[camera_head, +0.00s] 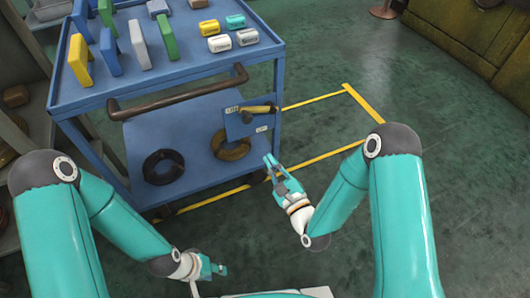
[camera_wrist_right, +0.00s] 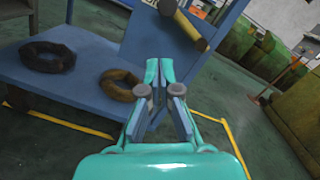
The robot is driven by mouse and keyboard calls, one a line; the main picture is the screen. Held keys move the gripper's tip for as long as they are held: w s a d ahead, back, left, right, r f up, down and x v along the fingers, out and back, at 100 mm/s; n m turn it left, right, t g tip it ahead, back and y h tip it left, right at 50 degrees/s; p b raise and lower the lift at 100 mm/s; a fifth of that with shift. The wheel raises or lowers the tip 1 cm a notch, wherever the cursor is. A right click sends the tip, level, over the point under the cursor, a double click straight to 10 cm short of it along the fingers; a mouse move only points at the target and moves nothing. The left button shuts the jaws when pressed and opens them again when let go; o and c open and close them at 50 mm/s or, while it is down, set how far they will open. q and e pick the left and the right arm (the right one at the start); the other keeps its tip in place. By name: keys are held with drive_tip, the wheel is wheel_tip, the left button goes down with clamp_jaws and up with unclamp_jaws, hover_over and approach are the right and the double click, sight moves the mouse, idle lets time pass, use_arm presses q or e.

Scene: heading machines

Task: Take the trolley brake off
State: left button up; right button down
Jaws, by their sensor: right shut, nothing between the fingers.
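The blue trolley (camera_head: 185,75) stands in front of me at the upper left. Its brake lever (camera_head: 258,109) has a yellow grip and lies roughly level across a blue plate at the trolley's right front corner. Small labels sit above and below it; I cannot read them surely. In the right wrist view the lever (camera_wrist_right: 184,27) is at the top, beyond the fingers. My right gripper (camera_head: 271,163) is shut and empty, below the lever and apart from it. Its fingers also show in the wrist view (camera_wrist_right: 160,70). My left gripper (camera_head: 219,268) is low in front, away from the trolley; its finger opening is unclear.
A dark push handle (camera_head: 180,92) crosses the trolley's front. Coloured blocks and boxes stand on the top shelf. Two rings, one black (camera_head: 163,167) and one brown (camera_head: 231,146), lie on the lower shelf. Yellow lines (camera_head: 330,155) mark the floor; the floor at right is clear.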

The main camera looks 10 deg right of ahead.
drive_tip(key=s+d+f+n+g+h, duration=0.1)
drive_tip(key=s+d+f+n+g, duration=0.1)
drive_tip(key=s+f+n+g, duration=0.35)
drive_tip(key=s+d+f+n+g+h, duration=0.2)
drive_tip(key=f+n+g, duration=0.1)
drive_tip(key=f+n, duration=0.55)
drive_tip(key=s+d+f+n+g, duration=0.1)
drive_tip(key=s+f+n+g, duration=0.1)
drive_tip(key=s+n+g, duration=0.2)
drive_tip(key=s+f+n+g, duration=0.3)
drive_tip(key=s+n, duration=0.3)
drive_tip(key=s, duration=0.5)
drive_tip(key=shift+s+d+f+g, duration=0.15)
drive_tip(key=shift+d+f+g, duration=0.2)
drive_tip(key=shift+g, duration=0.4)
drive_tip(key=shift+r, duration=0.1)
